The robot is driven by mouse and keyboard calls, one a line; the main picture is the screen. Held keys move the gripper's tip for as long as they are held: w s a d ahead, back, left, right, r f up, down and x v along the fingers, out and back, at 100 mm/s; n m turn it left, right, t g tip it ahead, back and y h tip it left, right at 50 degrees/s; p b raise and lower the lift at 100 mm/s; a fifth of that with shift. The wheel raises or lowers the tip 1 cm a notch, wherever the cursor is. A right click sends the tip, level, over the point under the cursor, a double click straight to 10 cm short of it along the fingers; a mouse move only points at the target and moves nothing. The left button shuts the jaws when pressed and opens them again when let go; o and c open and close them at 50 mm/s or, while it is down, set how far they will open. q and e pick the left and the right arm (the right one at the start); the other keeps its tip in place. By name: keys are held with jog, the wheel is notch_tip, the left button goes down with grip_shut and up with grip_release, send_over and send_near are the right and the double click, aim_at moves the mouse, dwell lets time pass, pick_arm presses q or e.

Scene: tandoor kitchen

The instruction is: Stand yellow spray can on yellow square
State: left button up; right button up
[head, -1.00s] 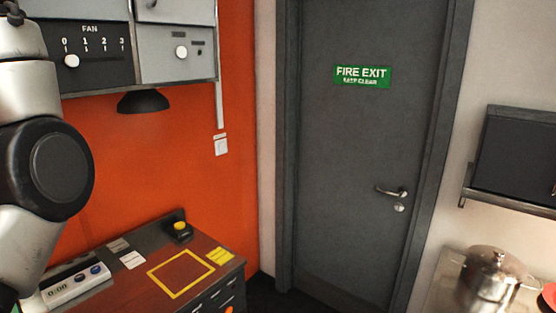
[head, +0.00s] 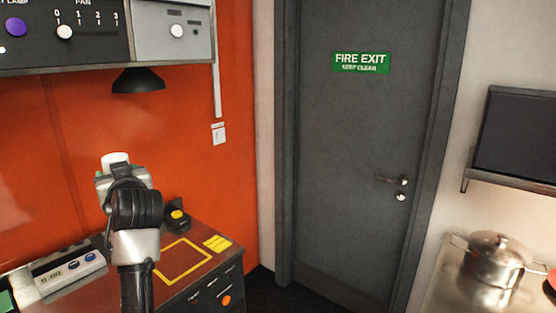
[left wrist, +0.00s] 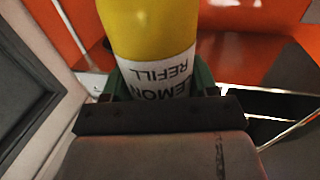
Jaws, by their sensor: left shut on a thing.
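The yellow spray can (left wrist: 150,28) with a white "LEMON REFILL" label fills the upper middle of the left wrist view, its lettering upside down there. My left gripper (left wrist: 162,88) is shut on it around the label, with green fingers on both sides. In the head view my left gripper (head: 120,177) is raised above the counter, to the left of the yellow square (head: 196,270). Only a white end of the can (head: 115,159) shows above the gripper; the rest is hidden. The square is an empty yellow outline on the counter. My right gripper is out of view.
A black box with a yellow button (head: 177,217) stands behind the square, and a yellow label (head: 217,243) lies right of it. A timer panel (head: 70,273) sits at left. A black lamp (head: 138,82) hangs above.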

pick_arm(q)
jog(key=s+d+f+m+t+h+b, duration=0.25)
jog(key=s+d+f, duration=0.2)
jog(key=f, duration=0.75)
jog(key=s+d+f+m+t+h+b, duration=0.15)
jog(key=s+d+f+h, duration=0.35)
jog(key=f, duration=0.6)
jog(key=s+d+f+m+h+b, duration=0.1)
jog(key=s+d+f+m+h, duration=0.1)
jog(key=s+f, duration=0.3)
jog(key=s+d+f+m+h+b, duration=0.1)
jog(key=s+d+f+h, duration=0.1)
jog(key=s+f, duration=0.4)
jog(key=s, duration=0.5)
jog(key=shift+s+d+m, duration=0.2)
jog(key=shift+s+m, duration=0.05)
jog(key=shift+m, duration=0.15)
